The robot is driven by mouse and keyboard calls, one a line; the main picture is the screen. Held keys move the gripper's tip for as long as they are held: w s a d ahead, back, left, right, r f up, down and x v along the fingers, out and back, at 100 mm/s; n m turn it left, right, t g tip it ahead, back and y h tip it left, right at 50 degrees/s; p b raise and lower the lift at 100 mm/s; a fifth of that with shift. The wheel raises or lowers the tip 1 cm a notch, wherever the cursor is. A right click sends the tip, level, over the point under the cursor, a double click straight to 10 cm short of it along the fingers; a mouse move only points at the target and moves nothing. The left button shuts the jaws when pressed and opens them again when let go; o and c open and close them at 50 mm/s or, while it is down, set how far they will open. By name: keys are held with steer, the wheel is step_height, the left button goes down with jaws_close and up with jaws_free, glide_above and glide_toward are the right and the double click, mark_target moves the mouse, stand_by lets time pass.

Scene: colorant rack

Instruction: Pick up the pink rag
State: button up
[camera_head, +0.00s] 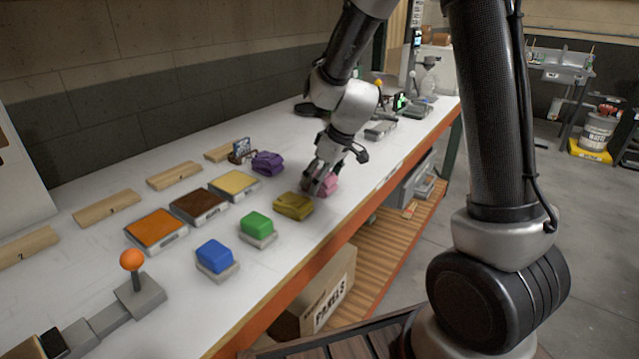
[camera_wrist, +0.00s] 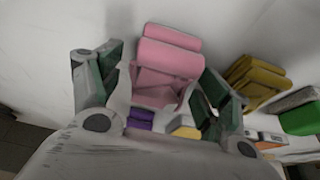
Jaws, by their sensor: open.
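The pink rag (camera_head: 328,186) is a folded bundle on the white table, near the front edge. My gripper (camera_head: 318,178) is down at it and partly covers it in the head view. In the wrist view the pink rag (camera_wrist: 168,72) lies between and just beyond the two open fingers (camera_wrist: 158,85) of my gripper. One finger is on each side of it, and I cannot tell whether either touches it. The near part of the rag is partly hidden by the gripper.
A mustard rag (camera_head: 293,206) lies close beside the pink one, and a purple rag (camera_head: 267,163) lies farther back. Green (camera_head: 257,226) and blue (camera_head: 214,256) blocks and several coloured trays stand to the left. The orange table edge (camera_head: 345,238) runs close by.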

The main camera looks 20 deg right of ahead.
steer(key=c, duration=1.1)
step_height(320, 180, up, 10)
steer(key=shift+o, duration=1)
steer(key=shift+c, duration=0.5)
